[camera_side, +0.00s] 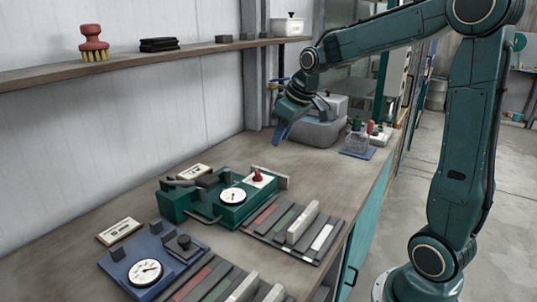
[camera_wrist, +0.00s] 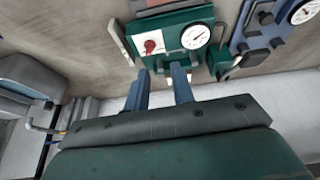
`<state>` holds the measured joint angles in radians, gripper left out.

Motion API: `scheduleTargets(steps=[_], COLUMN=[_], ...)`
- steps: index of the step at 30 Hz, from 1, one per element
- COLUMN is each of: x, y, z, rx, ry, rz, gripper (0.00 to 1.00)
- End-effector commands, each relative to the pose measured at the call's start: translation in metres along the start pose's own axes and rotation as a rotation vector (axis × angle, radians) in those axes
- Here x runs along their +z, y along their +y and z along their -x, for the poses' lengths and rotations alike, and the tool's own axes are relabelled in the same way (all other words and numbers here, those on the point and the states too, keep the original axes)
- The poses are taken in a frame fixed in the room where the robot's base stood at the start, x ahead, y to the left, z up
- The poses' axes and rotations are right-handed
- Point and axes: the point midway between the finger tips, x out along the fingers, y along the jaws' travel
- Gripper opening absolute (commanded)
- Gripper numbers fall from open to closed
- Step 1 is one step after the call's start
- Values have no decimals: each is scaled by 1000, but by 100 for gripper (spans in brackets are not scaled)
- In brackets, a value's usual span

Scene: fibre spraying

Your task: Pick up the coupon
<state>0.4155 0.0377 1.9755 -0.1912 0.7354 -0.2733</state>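My gripper (camera_side: 281,131) hangs above the back of the bench, fingers pointing down, near the grey basin. In the wrist view its two blue fingers (camera_wrist: 160,86) stand apart with nothing seen held between them, so it is open. Flat strips in red, green, grey and white lie in a dark rack (camera_side: 257,237) beside the green gauge device; any of them may be coupons, but I cannot tell which one is meant. A pale upright block (camera_side: 302,222) stands on that rack. A second rack of strips (camera_side: 212,284) lies at the front, partly cut off. My gripper is well away from both racks.
The green device (camera_side: 207,207) with a dial and red knob and the blue device (camera_side: 138,254) with a dial stand on the bench. A grey basin (camera_side: 313,131) and a small bottle caddy (camera_side: 357,144) are at the back. The bench is clear between basin and green device.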

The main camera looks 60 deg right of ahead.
Motion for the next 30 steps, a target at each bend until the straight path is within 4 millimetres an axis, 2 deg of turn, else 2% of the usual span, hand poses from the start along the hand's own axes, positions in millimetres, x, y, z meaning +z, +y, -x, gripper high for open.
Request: scheduleTargets(steps=[1,9,15,21,30], x=[-5,-22,-24,-25,-24], y=[13,74,107,118,118], z=[-11,-63,-92,-102,-109], rx=[-2,-12,-19,-21,-23], ry=[-7,-15,-16,-14,-16], rz=[-6,-14,-18,-17,-17], gripper=[25,25,25,25,25])
